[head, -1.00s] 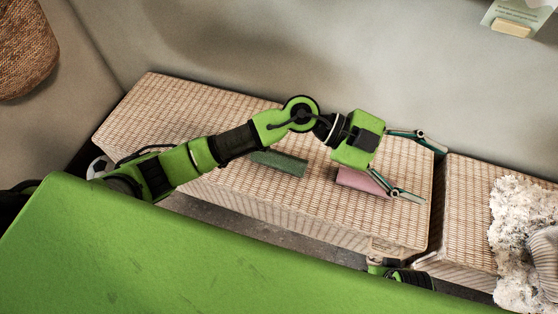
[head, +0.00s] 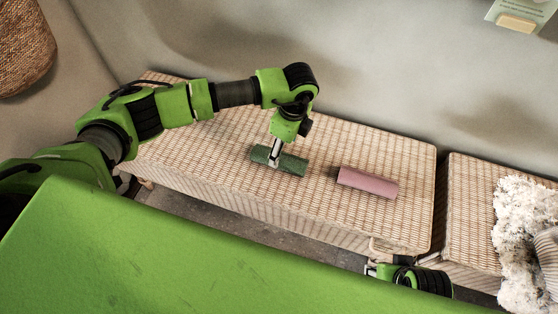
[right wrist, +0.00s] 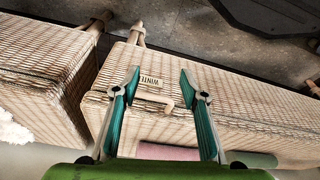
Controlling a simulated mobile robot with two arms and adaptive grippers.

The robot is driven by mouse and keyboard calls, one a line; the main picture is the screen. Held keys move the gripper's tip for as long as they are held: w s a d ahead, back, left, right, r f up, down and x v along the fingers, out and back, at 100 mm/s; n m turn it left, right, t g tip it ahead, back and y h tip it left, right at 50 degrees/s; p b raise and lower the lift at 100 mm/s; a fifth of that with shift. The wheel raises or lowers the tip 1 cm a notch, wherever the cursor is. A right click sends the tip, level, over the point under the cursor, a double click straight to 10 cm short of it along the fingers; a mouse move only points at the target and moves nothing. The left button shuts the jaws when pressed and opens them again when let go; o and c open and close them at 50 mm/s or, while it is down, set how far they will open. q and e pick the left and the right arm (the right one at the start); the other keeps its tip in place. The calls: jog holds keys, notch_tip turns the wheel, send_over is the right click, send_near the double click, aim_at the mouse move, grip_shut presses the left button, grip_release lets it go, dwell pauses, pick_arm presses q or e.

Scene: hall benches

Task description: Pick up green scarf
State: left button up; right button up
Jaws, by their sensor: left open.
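The green scarf (head: 293,165), a dark green roll, lies on the wicker bench (head: 225,180). My left gripper (head: 274,160) points down over the middle of the scarf, its fingers seen edge-on and covering part of it. It is open; the head view does not show clearly whether the fingers touch the scarf. My right gripper (right wrist: 165,85) is open and empty in the right wrist view, low at the bench's front side. Its tip also shows in the head view (head: 372,270).
A pink roll (head: 368,183) lies to the right of the scarf on the same bench. A second wicker bench (head: 470,190) with a fluffy white item (head: 515,230) stands at the right. A label (right wrist: 150,79) is on the bench front. The wall (head: 380,70) rises behind.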

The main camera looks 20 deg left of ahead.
aim_at(288, 163)
pick_arm(q)
jog(key=f, duration=0.3)
jog(key=a+f+b, duration=0.1)
jog(key=f, duration=0.1)
jog(key=shift+s+f, duration=0.1)
jog(key=shift+f, duration=0.55)
pick_arm(e)
jog(key=v, duration=0.5)
jog(key=shift+w+r, duration=0.15)
jog(key=shift+w, duration=0.1)
pick_arm(q)
jog(key=shift+c, duration=0.4)
jog(key=c, duration=1.2)
